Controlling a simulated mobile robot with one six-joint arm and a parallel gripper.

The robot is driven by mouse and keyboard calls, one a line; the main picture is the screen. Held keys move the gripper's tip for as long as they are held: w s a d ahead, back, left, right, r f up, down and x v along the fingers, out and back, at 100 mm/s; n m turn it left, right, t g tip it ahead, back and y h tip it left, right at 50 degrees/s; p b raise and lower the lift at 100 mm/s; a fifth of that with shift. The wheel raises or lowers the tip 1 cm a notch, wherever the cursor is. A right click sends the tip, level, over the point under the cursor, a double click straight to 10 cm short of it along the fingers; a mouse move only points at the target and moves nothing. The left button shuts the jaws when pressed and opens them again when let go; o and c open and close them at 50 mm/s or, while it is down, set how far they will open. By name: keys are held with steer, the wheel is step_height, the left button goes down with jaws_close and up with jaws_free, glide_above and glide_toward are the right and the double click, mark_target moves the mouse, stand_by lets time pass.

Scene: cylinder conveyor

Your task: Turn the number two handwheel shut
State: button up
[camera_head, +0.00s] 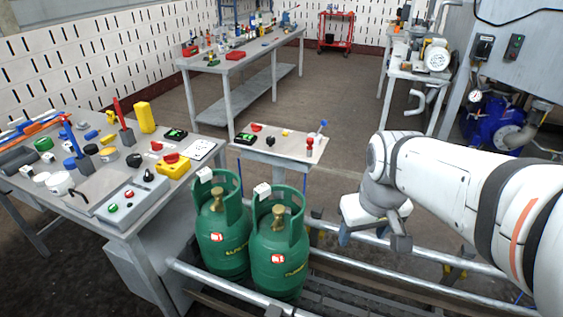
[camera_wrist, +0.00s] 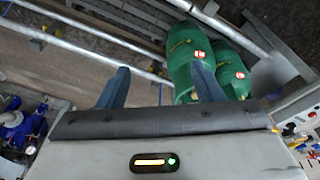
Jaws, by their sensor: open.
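Two green gas cylinders stand upright side by side on the conveyor in the head view, a left one (camera_head: 221,240) and a right one (camera_head: 278,255). Each has a brass valve inside its collar, a white tag on the collar and a red-white label. The handwheels are too small to make out, and I cannot read which is number two. My gripper (camera_head: 373,240) is open and empty, right of the right cylinder and apart from it. In the wrist view, the cylinders show beyond the right finger of my gripper (camera_wrist: 160,70), which partly hides one.
Conveyor rails (camera_head: 340,262) run beside the cylinders and under my gripper. A cluttered workbench (camera_head: 95,205) stands close at left. A small table (camera_head: 258,152) stands behind the cylinders. A blue pump (camera_head: 492,122) is at far right. Open floor lies behind.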

steer(key=w+a+f+n+g+b, duration=0.15)
steer(key=w+a+n, duration=0.3)
steer(key=w, duration=0.85)
steer(key=n+b, duration=0.4)
steer(key=n, duration=0.7)
glide_toward(279, 208)
steer(key=shift+w+d+f+g, duration=0.1)
steer(key=shift+w+g, duration=0.15)
steer(key=shift+g, duration=0.2)
step_height(279, 208, down, 7)
steer(key=shift+w+f, duration=0.15)
steer(key=shift+f, duration=0.45)
steer(key=shift+c, duration=0.3)
steer(key=c, duration=0.9)
